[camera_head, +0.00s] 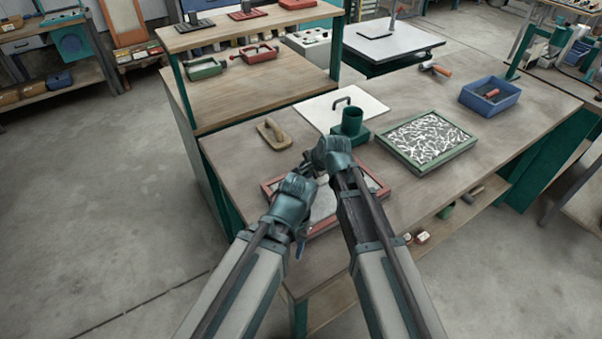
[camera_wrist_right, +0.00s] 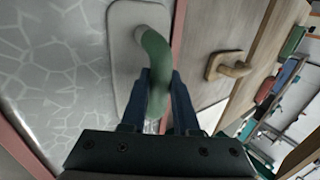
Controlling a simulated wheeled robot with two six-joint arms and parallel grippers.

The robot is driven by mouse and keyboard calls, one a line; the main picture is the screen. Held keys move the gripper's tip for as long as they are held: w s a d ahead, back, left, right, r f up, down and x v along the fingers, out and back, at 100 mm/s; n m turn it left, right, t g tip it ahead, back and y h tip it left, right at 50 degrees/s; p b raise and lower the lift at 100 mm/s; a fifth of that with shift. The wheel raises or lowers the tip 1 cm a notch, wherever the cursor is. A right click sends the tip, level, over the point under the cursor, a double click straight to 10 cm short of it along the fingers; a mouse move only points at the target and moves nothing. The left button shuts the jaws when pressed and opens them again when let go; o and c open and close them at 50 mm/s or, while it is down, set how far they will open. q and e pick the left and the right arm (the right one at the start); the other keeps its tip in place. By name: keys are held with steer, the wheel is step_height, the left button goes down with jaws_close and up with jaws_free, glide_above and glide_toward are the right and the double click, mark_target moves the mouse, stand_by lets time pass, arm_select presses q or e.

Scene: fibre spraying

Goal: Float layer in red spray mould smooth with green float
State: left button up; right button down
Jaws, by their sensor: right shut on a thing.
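The red spray mould (camera_head: 268,189) lies on the workbench, partly covered by my arms. Its layer (camera_wrist_right: 60,70) shows a pale, web-like pattern on grey in the right wrist view. My right gripper (camera_wrist_right: 160,78) is shut on the green handle (camera_wrist_right: 154,52) of the green float, whose flat grey plate (camera_wrist_right: 124,30) is over the layer beside the red rim. Whether the plate touches the layer is unclear. In the head view my right gripper (camera_head: 312,166) hides most of the float. My left gripper (camera_head: 301,240) hangs over the mould's near left side; its finger opening is unclear.
A wooden float (camera_head: 272,135) lies behind the mould. A green-framed mould (camera_head: 385,148) with white fibres lies right, a blue tray (camera_head: 480,104) beyond. Bare bench lies at left.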

arm_select(q)
steer(key=shift+f, duration=0.15)
arm_select(e)
steer(key=shift+w+d+f, duration=0.1)
steer(key=shift+w+d, duration=0.45)
steer(key=shift+d, duration=0.25)
steer(key=shift+w+d+f, duration=0.1)
steer(key=shift+w+d, duration=0.45)
steer(key=shift+d, duration=0.25)
steer(key=shift+d, duration=0.1)
steer(key=shift+w+d+r, duration=0.1)
steer(key=shift+w+d, duration=0.5)
steer(key=shift+d, duration=0.1)
steer(key=shift+w, duration=0.1)
